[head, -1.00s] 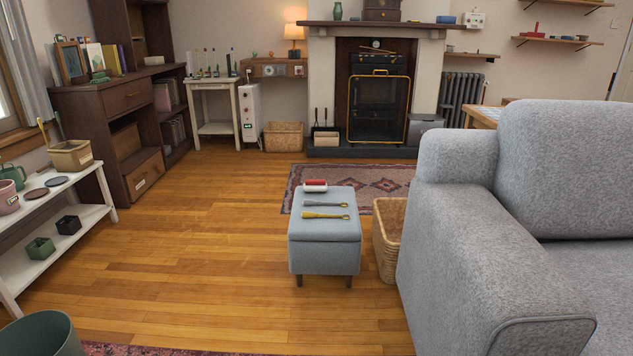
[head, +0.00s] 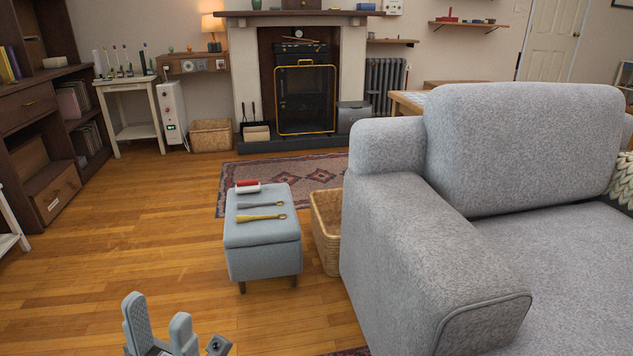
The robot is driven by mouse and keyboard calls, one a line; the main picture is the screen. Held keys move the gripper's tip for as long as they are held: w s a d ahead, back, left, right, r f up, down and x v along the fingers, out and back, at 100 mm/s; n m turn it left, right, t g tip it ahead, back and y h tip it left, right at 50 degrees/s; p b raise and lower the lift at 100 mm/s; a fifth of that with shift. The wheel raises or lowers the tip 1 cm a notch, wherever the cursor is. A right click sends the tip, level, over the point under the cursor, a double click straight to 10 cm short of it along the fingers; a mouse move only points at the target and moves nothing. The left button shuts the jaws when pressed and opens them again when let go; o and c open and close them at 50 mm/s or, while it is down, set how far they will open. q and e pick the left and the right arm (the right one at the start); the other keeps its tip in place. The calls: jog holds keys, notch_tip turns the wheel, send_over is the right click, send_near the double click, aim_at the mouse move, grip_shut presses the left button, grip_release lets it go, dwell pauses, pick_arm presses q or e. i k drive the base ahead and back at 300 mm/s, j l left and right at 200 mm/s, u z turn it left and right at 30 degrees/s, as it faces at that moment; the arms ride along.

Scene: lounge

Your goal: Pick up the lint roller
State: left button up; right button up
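The lint roller (head: 247,187), red and white, lies near the far edge of the top of a grey-blue footstool (head: 262,256). A grey tool (head: 261,205) and a yellow tool (head: 261,218), each with a loop at its right end, lie in front of it on the same top. My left gripper (head: 158,310) shows at the bottom left of the head view, its two fingers apart with nothing between them. It is well in front of the footstool and touches nothing. My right gripper is out of view.
A wicker basket (head: 326,240) stands right beside the footstool, close to the grey sofa (head: 400,250) that fills the right side. A patterned rug (head: 300,180) lies behind the footstool. The wooden floor (head: 140,235) to its left is clear.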

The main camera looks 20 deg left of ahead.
aim_at(248, 186)
jog(key=i+j+z, duration=0.35)
jog(key=j, duration=0.45)
jog(key=j+z, duration=0.35)
jog(key=j, duration=0.4)
jog(key=j+z, duration=0.35)
jog(key=j, duration=2.8)
jog(key=i+z, duration=0.05)
jog(key=i, duration=0.05)
